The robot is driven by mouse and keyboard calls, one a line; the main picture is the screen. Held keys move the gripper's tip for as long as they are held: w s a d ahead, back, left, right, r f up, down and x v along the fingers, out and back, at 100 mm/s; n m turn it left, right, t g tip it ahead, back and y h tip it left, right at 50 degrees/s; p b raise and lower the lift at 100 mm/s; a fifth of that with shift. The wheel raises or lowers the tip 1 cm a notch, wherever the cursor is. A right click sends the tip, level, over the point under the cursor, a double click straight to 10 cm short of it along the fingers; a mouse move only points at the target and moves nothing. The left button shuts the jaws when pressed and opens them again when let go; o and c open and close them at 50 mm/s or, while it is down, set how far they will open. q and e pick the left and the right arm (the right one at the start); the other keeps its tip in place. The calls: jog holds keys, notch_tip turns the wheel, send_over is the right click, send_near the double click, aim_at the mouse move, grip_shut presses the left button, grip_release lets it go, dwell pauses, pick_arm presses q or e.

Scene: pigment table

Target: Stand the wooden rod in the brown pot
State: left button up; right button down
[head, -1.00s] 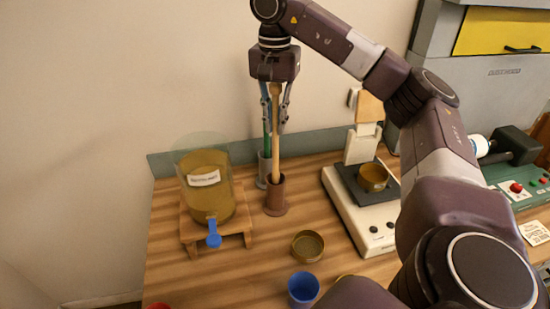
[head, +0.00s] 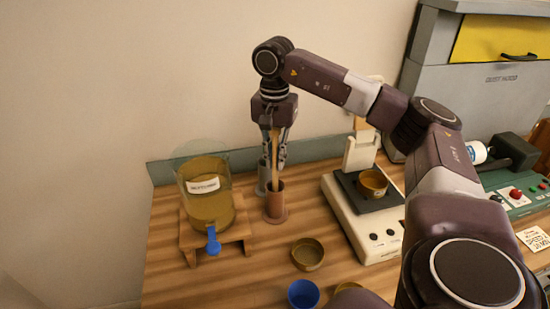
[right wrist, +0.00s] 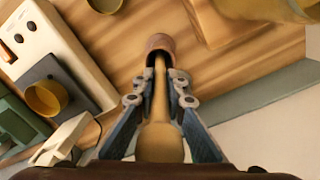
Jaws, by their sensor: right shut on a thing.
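The wooden rod (head: 275,168) is a pale, upright stick, and its lower end is inside the mouth of the brown pot (head: 275,209). The brown pot is a narrow upright cup on a wider foot, standing on the table. My right gripper (head: 274,155) is above the pot, pointing down, with its fingers shut around the rod. In the right wrist view the rod (right wrist: 160,105) runs between the fingers to the pot's rim (right wrist: 160,42). The rod's bottom end is hidden in the pot. My left gripper is not in view.
A grey holder (head: 262,180) stands close behind the brown pot. A dispenser (head: 209,205) on a wooden stand (head: 190,238) is to the left. A scale (head: 355,225) with a brass pan (head: 373,182) is to the right. A brass dish (head: 307,254) and blue cup (head: 303,294) are in front.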

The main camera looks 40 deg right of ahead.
aim_at(274, 137)
jog(key=c, duration=2)
grip_release()
jog(key=shift+f, duration=0.1)
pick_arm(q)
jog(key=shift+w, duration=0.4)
pick_arm(e)
jog(key=shift+o, duration=0.2)
jog(key=shift+r, duration=0.25)
notch_tip(274, 137, up, 6)
jog(key=shift+w+r+b, duration=0.1)
jog(key=shift+r+b, duration=0.05)
jog(key=shift+b, duration=0.3)
pick_arm(q)
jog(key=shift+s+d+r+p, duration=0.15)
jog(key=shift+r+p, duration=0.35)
jog(key=shift+p, duration=0.25)
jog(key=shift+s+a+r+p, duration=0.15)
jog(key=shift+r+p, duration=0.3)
jog(key=shift+p, duration=0.25)
pick_arm(e)
jog(key=shift+r, duration=2.75)
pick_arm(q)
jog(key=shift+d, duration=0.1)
pick_arm(e)
jog(key=shift+a, duration=0.1)
